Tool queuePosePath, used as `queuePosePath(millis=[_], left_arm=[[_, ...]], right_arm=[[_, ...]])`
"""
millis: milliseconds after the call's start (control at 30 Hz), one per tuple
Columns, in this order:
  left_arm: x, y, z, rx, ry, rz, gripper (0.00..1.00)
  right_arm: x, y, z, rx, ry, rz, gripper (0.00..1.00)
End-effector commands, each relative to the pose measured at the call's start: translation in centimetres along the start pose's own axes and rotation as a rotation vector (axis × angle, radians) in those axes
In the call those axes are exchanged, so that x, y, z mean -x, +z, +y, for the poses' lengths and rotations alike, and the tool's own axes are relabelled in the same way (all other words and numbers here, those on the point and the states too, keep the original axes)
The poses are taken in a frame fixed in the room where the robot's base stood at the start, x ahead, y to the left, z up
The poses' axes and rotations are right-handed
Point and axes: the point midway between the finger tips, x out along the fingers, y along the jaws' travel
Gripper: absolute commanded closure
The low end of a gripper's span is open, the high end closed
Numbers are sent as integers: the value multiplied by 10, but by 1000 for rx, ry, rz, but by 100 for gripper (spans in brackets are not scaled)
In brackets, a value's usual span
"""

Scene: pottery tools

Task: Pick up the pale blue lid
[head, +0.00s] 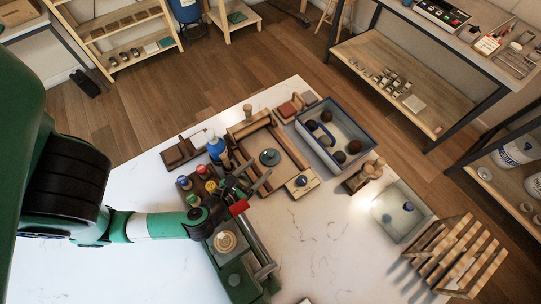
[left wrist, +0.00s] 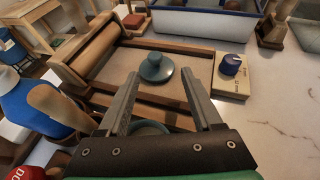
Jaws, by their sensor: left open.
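The lid (head: 270,157) is a round blue-grey disc with a knob on top. It lies inside a shallow wooden-framed tray (head: 293,153) at the middle of the table. It also shows in the left wrist view (left wrist: 156,70), just beyond and between my fingertips. My left gripper (head: 256,174) is open and empty, over the near-left side of the tray and short of the lid. Both fingers show in the left wrist view (left wrist: 160,78), spread wide. My right gripper is not in view.
A wooden roller (left wrist: 92,50) lies along the tray's left side. A wooden block with a blue knob (left wrist: 232,65) stands to its right. A blue bottle (left wrist: 42,103) and colored-cap bottles (head: 203,171) stand left. A blue-rimmed bin (head: 362,117) is behind.

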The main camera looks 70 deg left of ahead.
Motion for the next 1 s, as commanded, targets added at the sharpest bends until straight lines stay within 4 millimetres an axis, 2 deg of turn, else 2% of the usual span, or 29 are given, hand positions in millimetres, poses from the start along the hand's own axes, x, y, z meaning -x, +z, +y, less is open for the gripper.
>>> queuePosePath(millis=[367,733,1000], left_arm=[[-12,2,2,2,3,0,33],[-56,7,9,3,3,-3,33],[-60,7,8,0,-1,-3,33]], right_arm=[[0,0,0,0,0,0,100],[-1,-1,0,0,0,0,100],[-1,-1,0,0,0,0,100]])
